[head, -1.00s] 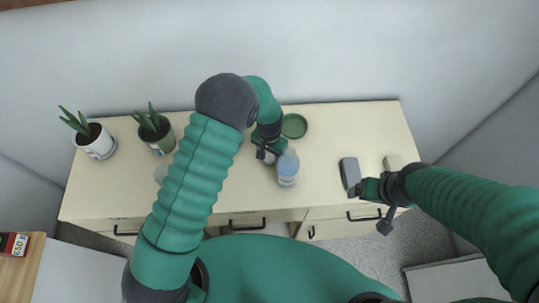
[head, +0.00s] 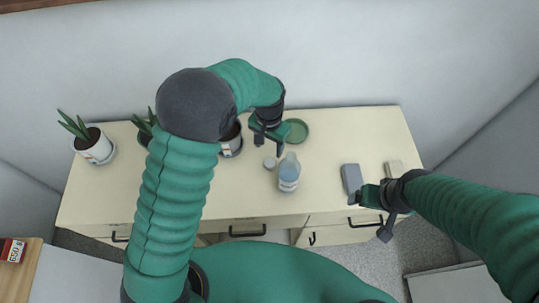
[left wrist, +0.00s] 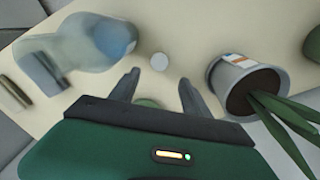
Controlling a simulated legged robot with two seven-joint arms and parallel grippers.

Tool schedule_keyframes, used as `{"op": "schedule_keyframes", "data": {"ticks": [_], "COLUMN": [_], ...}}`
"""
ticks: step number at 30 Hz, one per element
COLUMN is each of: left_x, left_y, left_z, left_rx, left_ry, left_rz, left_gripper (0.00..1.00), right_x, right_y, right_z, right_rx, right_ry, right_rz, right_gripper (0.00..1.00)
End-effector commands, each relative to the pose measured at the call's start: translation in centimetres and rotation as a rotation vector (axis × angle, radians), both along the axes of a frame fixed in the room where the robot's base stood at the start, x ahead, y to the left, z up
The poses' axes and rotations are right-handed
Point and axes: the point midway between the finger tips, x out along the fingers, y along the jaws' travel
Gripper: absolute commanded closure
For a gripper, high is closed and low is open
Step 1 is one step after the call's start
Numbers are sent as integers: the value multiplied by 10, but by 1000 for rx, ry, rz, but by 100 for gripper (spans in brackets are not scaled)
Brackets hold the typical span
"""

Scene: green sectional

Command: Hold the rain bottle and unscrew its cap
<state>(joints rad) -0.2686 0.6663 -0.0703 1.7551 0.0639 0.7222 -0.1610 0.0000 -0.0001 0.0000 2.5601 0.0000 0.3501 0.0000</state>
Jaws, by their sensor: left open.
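The rain bottle (head: 288,176), clear with a bluish tint and a pale label, stands upright on the cream cabinet top. It also shows, blurred, at the upper left of the left wrist view (left wrist: 85,48). A small whitish disc that looks like the cap (head: 269,163) lies apart from the bottle, just left of it; it also shows in the left wrist view (left wrist: 159,61). My left gripper (head: 269,147) is open and empty, above and behind the disc. My right gripper (head: 369,217) has its fingers apart near the front right edge, away from the bottle.
A green dish (head: 296,131) lies behind the bottle. A grey block (head: 351,178) and a beige block (head: 395,168) are to the right. Potted plants (head: 94,147) stand at the left, one grey pot (head: 231,142) close to my left arm. The cabinet top (head: 340,130) is clear behind the blocks.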

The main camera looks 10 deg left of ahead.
Motion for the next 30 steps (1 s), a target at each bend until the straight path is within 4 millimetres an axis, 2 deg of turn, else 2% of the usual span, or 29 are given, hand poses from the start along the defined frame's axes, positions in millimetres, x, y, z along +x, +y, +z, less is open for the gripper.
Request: {"op": "schedule_keyframes", "data": {"ticks": [3, 7, 9, 11, 15, 18, 21, 24, 30], "left_x": [1, 0, -6, -20, -77, -119, -144, -150, -150], "left_y": [0, 1, 8, 22, 64, 85, 94, 96, 96], "left_z": [13, 17, 23, 34, 58, 64, 65, 64, 63], "left_rx": [0, -1, -4, -12, -30, -37, -39, -39, -39], "left_ry": [-1, 0, -13, -37, -130, -191, -225, -233, -231], "left_rz": [1, 3, 24, 63, 195, 273, 315, 327, 326], "left_gripper": [45, 45, 45, 45, 45, 45, 45, 45, 45], "right_x": [0, 0, 0, 0, 0, 0, 0, 0, 0], "right_y": [0, 0, 0, 0, 0, 0, 0, 0, 0], "right_z": [-2, -1, -1, -1, -1, -1, -1, -1, -1], "right_rx": [0, 0, 0, 0, 0, 0, 0, 0, 0], "right_ry": [0, 0, 0, 0, 0, 0, 0, 0, 0], "right_rz": [0, 0, 0, 0, 0, 0, 0, 0, 0], "right_gripper": [15, 15, 15, 15, 15, 15, 15, 15, 15]}}
